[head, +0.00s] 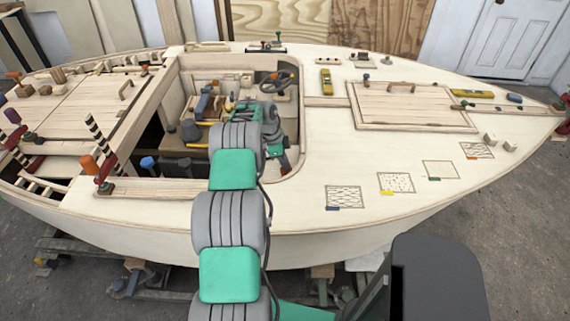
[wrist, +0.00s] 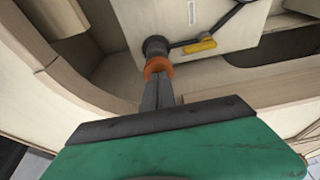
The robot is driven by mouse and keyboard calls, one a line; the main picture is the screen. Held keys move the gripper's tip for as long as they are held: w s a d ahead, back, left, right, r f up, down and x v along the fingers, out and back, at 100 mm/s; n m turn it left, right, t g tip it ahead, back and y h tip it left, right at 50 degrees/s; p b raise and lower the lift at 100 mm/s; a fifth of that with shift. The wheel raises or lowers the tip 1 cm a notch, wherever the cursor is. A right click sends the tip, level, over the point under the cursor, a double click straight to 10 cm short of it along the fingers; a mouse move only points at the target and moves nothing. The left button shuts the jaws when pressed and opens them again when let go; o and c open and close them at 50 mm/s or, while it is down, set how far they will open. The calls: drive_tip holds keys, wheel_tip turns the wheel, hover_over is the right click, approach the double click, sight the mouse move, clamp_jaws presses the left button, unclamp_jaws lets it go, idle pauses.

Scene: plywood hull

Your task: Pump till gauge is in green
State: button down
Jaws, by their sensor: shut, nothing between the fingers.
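In the wrist view my gripper (wrist: 160,86) is shut, its dark fingers pressed together and empty. Their tips end at or just in front of an orange ring (wrist: 158,65) below a dark round fitting (wrist: 154,46). I cannot tell whether they touch it. The fitting is beside a pale panel (wrist: 220,22), and a dark line runs from it past a yellow handle (wrist: 200,45). I cannot tell for sure which part is the pump. A narrow white strip (wrist: 191,12) is on the panel; no gauge reading or green zone can be made out.
The cockpit opening has a pale wooden rim (head: 306,130) around my arm. A raised hatch (head: 405,105) lies on the deck at right. In the wrist view a curved wooden wall (wrist: 55,65) is close at left.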

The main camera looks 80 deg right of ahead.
wheel_tip(320, 180, down, 2)
drive_tip(key=shift+a+f+b, duration=0.1)
drive_tip(key=shift+f+b, duration=0.1)
drive_tip(key=shift+b, duration=0.4)
drive_tip(key=shift+a, duration=0.1)
drive_tip(key=shift+r, duration=0.1)
drive_tip(key=p+v, duration=0.3)
drive_tip(key=v, duration=0.7)
drive_tip(key=shift+d+r+p, duration=0.25)
drive_tip(key=shift+p, duration=0.1)
